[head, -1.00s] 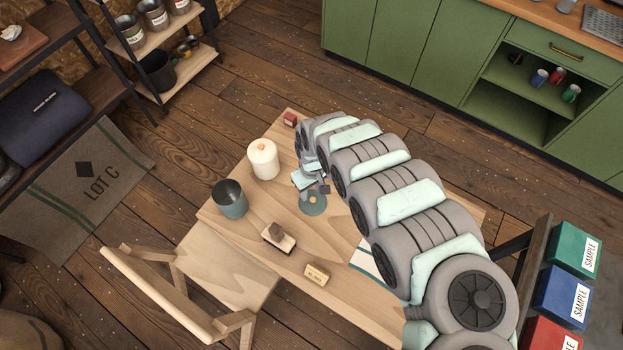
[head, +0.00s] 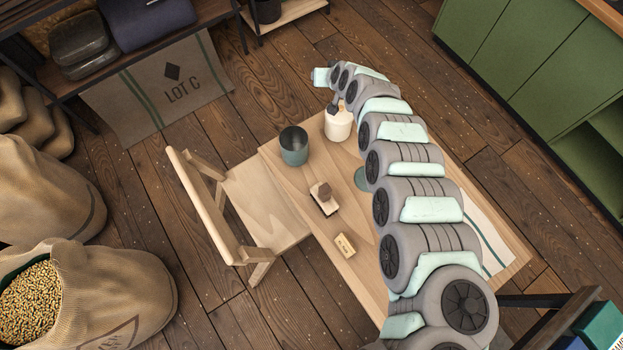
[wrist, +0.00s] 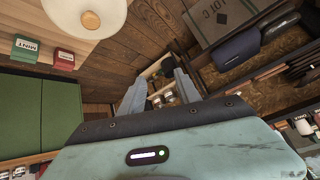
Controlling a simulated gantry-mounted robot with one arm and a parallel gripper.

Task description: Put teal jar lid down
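The teal lid (head: 362,179) lies on the wooden table, partly hidden behind my arm. The open teal jar (head: 294,146) stands upright to its left, near the table edge, with no lid on it. My gripper's end is beyond the lid, near the white canister (head: 338,125), and is hard to make out in the head view. In the wrist view my gripper (wrist: 161,78) has its two grey fingers apart with nothing between them. The white canister also shows close by at the top left there (wrist: 84,14).
A dark-knobbed wooden block (head: 323,200) and a small labelled block (head: 345,245) sit near the table's left edge, beside a chair (head: 215,215). A striped cloth (head: 487,238) lies at right. Green (wrist: 25,47) and red (wrist: 63,60) tins show in the wrist view.

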